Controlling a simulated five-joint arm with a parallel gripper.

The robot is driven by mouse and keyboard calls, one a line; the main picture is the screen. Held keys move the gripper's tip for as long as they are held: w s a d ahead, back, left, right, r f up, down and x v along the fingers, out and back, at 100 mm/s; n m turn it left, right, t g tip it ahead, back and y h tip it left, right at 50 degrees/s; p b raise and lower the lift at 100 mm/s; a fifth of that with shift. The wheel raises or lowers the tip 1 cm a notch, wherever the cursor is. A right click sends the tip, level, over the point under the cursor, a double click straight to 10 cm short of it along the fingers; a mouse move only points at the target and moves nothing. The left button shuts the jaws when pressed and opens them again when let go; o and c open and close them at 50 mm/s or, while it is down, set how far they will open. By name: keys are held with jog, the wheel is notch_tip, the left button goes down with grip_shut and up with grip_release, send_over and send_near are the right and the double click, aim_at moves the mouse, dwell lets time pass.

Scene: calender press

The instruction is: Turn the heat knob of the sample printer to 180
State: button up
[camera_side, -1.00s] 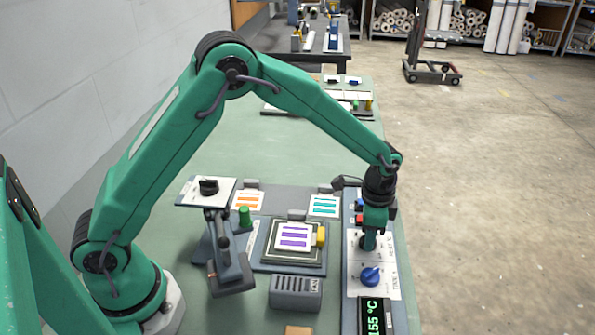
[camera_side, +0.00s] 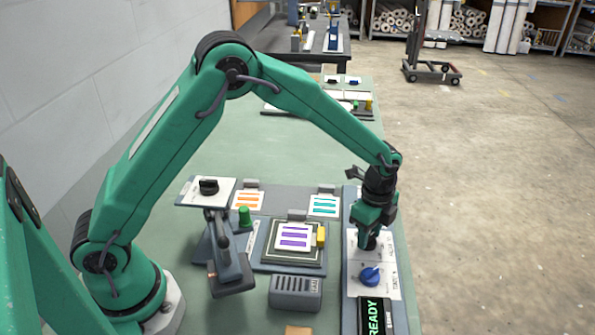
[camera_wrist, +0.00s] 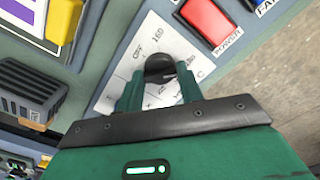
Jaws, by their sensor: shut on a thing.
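My gripper (camera_side: 369,238) points straight down over the white control panel (camera_side: 352,262) of the sample printer. Its fingers are shut on a black knob (camera_wrist: 160,66), one finger on each side, as the wrist view shows. A blue knob (camera_side: 370,276) sits nearer the camera on the same panel. The display (camera_side: 374,318) below it reads "READY" in green.
A red button (camera_wrist: 208,20) lies beside the held knob.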

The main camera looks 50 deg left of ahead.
aim_at(370, 236)
jog(key=o, duration=1)
jog(key=shift+r, duration=0.15)
notch_tip(370, 236, up, 7)
jog(key=shift+r, duration=0.3)
